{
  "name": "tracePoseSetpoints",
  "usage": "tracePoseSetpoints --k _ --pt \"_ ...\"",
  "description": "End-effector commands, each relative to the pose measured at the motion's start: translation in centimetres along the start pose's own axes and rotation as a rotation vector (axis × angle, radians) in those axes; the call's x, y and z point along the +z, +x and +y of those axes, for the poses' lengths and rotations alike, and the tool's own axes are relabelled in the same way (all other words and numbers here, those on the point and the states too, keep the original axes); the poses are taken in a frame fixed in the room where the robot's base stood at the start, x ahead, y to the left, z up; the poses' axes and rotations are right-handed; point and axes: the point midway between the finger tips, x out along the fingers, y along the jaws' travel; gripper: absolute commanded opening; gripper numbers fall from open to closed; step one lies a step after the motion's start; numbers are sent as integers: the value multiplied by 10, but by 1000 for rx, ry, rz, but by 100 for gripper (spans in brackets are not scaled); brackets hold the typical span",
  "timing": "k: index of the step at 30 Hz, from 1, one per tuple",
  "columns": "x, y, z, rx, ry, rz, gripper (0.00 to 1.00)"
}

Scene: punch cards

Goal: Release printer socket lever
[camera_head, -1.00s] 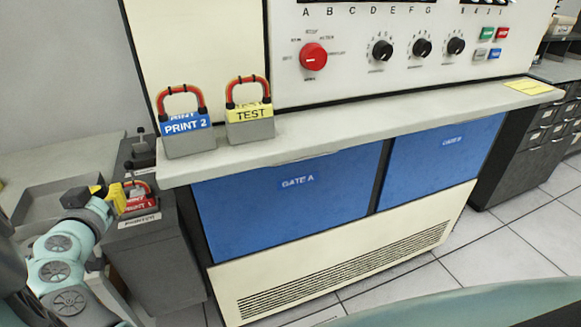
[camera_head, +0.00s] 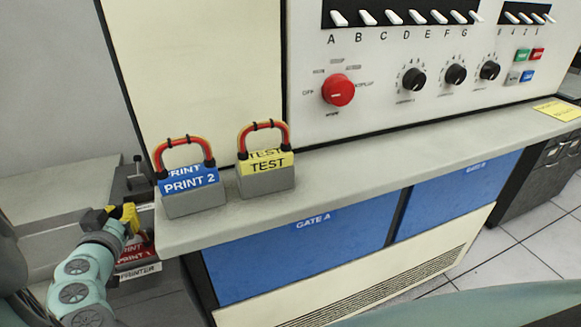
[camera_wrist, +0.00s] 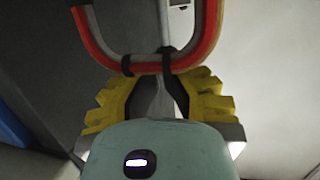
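The printer socket (camera_head: 150,278) is a dark box labelled PRINTER at lower left, beside the console. A red PRINT 1 board (camera_head: 138,256) sits at it, partly hidden by my arm. A dark lever with a knob (camera_head: 137,163) stands behind the socket; I cannot tell whether it is the socket's lever. My gripper (camera_head: 126,216), with yellow parts, is above and at the board. In the wrist view, a red and grey handle (camera_wrist: 150,60) with black bands crosses in front of my gripper (camera_wrist: 163,82). The fingertips are obscured, so whether they hold the handle is unclear.
A blue PRINT 2 board (camera_head: 193,203) and a yellow TEST board (camera_head: 265,185) stand on the console ledge (camera_head: 350,160). Switches and a red knob (camera_head: 337,90) line the panel. The ledge is clear to the right, up to a yellow note (camera_head: 558,110).

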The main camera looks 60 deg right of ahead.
Motion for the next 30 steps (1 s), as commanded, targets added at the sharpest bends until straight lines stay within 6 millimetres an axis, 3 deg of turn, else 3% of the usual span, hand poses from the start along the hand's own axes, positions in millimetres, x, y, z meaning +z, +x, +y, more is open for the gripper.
tracePoseSetpoints --k 22,30 --pt "-6 9 0 6 -18 -98 0" --pt "-18 19 -1 8 -34 -200 0"
